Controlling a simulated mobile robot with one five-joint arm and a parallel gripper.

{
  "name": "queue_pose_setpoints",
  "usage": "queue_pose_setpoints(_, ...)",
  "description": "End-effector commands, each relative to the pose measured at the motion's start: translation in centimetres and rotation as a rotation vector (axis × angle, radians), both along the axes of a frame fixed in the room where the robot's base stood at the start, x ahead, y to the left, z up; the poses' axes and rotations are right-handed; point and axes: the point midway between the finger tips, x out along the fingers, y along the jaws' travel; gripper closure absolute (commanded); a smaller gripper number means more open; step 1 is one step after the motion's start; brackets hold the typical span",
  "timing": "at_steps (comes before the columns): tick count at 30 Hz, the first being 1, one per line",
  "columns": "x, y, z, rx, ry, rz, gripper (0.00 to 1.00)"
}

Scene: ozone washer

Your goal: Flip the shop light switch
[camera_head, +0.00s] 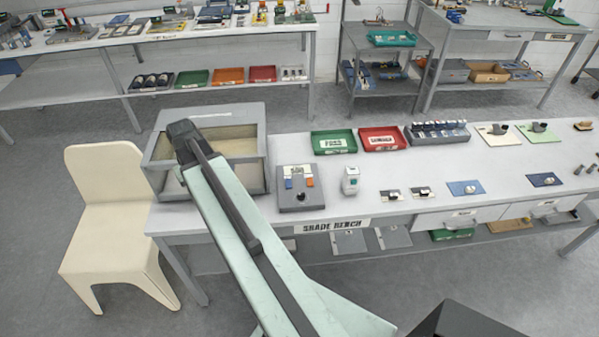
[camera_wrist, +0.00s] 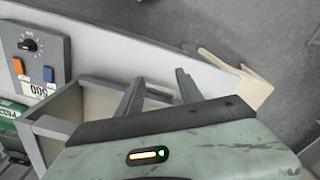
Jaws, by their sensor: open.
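No switch in view carries a label that I can read as the shop light. A grey control panel (camera_head: 300,205) on the bench has a black knob and blue and orange rockers. It also shows in the wrist view (camera_wrist: 20,27), upper left. A small white unit with a green button (camera_head: 350,181) stands to its right. My gripper (camera_wrist: 160,88) is open and empty, with its two fingers apart over the grey box (camera_wrist: 62,118), to the side of the panel. In the head view my arm reaches over that box (camera_head: 250,112), and its fingers are hard to make out.
The bench (camera_head: 430,188) also holds a green tray (camera_head: 333,142), a red tray (camera_head: 383,139) and small parts on plates. A cream chair (camera_head: 105,215) stands at its left end. Behind are a long table (camera_head: 250,30) and a cart (camera_head: 385,75), with open floor between.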

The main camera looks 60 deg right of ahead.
Motion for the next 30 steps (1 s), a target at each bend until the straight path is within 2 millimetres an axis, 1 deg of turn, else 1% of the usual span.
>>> queue_pose_setpoints(1,-1.1,-4.8,0.1,0.0,0.0,-0.072,0.56)
queue_pose_setpoints(2,-2.0,-7.3,0.1,0.0,0.0,-0.11,0.56)
queue_pose_setpoints(3,-3.4,-10.5,0.1,0.0,0.0,-0.158,0.56)
queue_pose_setpoints(5,-5.7,-14.9,0.1,0.0,0.0,-0.225,0.56)
queue_pose_setpoints(6,-7.3,-17.4,0.1,0.0,0.0,-0.266,0.56)
queue_pose_setpoints(8,-9.7,-20.7,0.1,0.0,0.0,-0.321,0.56)
queue_pose_setpoints(9,-11.2,-22.8,0.1,0.0,0.0,-0.355,0.56)
queue_pose_setpoints(11,-13.7,-25.6,-1.9,0.0,0.0,-0.405,0.56)
queue_pose_setpoints(12,-15.3,-27.3,-2.7,0.0,0.0,-0.435,0.56)
queue_pose_setpoints(13,-16.4,-28.4,-3.1,0.0,0.0,-0.456,0.56)
queue_pose_setpoints(15,-18.8,-30.5,-4.0,0.0,0.0,-0.497,0.56)
queue_pose_setpoints(18,-20.9,-32.1,-4.4,0.0,0.0,-0.531,0.56)
queue_pose_setpoints(19,-21.3,-32.4,-4.4,0.0,0.0,-0.536,0.56)
queue_pose_setpoints(23,-21.5,-32.5,-4.3,0.0,0.0,-0.539,0.56)
queue_pose_setpoints(25,-21.5,-32.5,-4.5,0.0,0.0,-0.539,0.56)
queue_pose_setpoints(28,-21.6,-32.5,-5.4,0.0,0.0,-0.54,0.56)
queue_pose_setpoints(30,-21.6,-32.5,-6.4,0.0,0.0,-0.54,0.56)
